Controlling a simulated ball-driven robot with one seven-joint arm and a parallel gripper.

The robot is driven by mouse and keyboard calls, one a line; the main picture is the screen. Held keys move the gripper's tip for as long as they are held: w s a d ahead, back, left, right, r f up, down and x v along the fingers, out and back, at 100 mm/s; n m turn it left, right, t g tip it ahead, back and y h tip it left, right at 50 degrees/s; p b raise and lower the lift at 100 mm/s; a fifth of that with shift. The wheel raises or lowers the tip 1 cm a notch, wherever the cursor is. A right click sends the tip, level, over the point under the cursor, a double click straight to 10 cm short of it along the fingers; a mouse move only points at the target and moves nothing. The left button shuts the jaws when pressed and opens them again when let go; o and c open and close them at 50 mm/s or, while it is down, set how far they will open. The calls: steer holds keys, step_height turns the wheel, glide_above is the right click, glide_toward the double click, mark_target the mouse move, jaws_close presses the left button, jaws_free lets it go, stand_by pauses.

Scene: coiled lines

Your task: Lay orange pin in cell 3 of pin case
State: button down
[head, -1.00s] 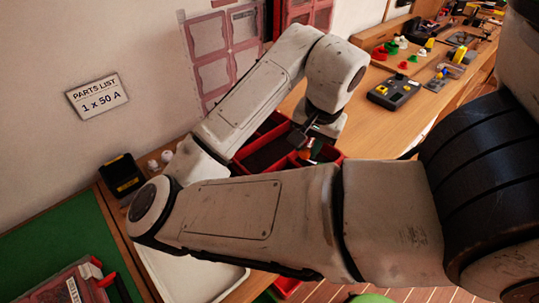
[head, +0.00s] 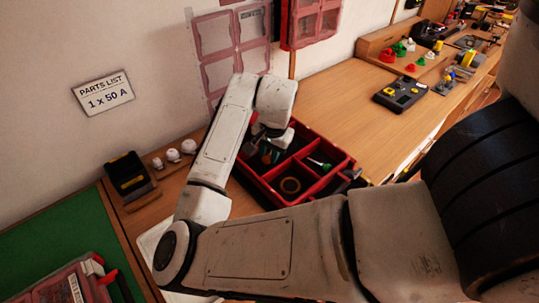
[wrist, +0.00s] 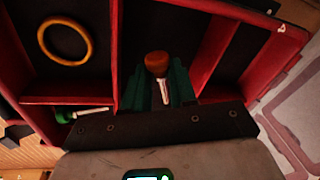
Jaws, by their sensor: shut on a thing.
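My gripper (wrist: 156,78) has two dark green fingers shut on the orange pin (wrist: 157,63). The pin has an orange-brown head and a pale shank pointing towards my palm in the wrist view. The red pin case (head: 335,158) has dark-floored compartments with red dividers; its rim also shows in the wrist view (wrist: 235,8). In the head view my gripper (head: 266,152) is at the case's left part, over a compartment beside the one with a ring. I cannot tell whether the pin touches the floor. A small white mark on the rim is too unclear to read.
An orange ring (wrist: 66,41) lies in one compartment; a green-headed pin (wrist: 85,113) lies in another. A black bin (head: 129,177) and white knobs (head: 173,155) stand left of the case. A black box (head: 401,93) stands behind right, with clear bench between.

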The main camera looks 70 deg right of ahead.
mark_target(270, 165)
steer(key=shift+f, duration=0.75)
steer(key=shift+s+a+f+b, duration=0.15)
steer(key=shift+f+b, duration=0.25)
steer(key=shift+f, duration=0.35)
steer(key=c, duration=1.2)
jaws_free()
steer(key=shift+f, duration=0.1)
steer(key=shift+r, duration=0.4)
steer(key=r, duration=0.4)
steer(key=s+a+r, duration=0.1)
steer(key=r, duration=0.7)
steer(key=shift+s+a+r+p, duration=0.2)
steer(key=shift+r+p, duration=0.15)
steer(key=shift+p, duration=0.05)
